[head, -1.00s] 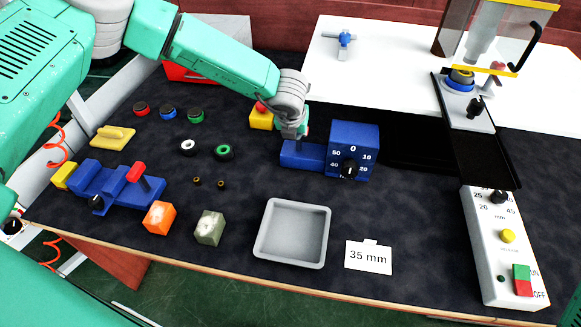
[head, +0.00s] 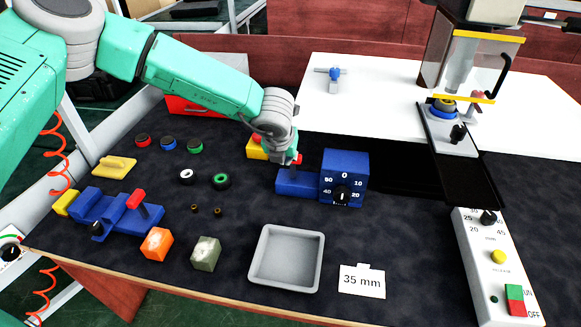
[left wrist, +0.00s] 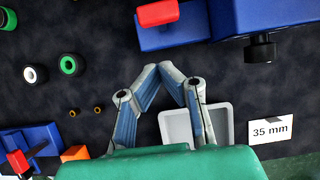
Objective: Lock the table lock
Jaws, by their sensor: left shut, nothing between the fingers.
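A blue unit with a numbered dial (head: 345,168) and a low blue base (head: 297,182) stands mid-table. A red handle (left wrist: 158,13) sits on this base; in the head view the arm hides most of it. No part is labelled as the table lock. My left gripper (head: 286,155) is at the base in the head view. In the left wrist view, my left gripper (left wrist: 170,72) has its fingertips together and empty, below the red handle in the picture and apart from it. My right gripper is not in view.
A second blue fixture with a red lever (head: 136,198) stands at left. A grey tray (head: 287,258), a 35 mm card (head: 362,281) and orange and grey-green blocks lie in front. A machine with a clear guard (head: 465,58) and a control box (head: 492,250) stand at right.

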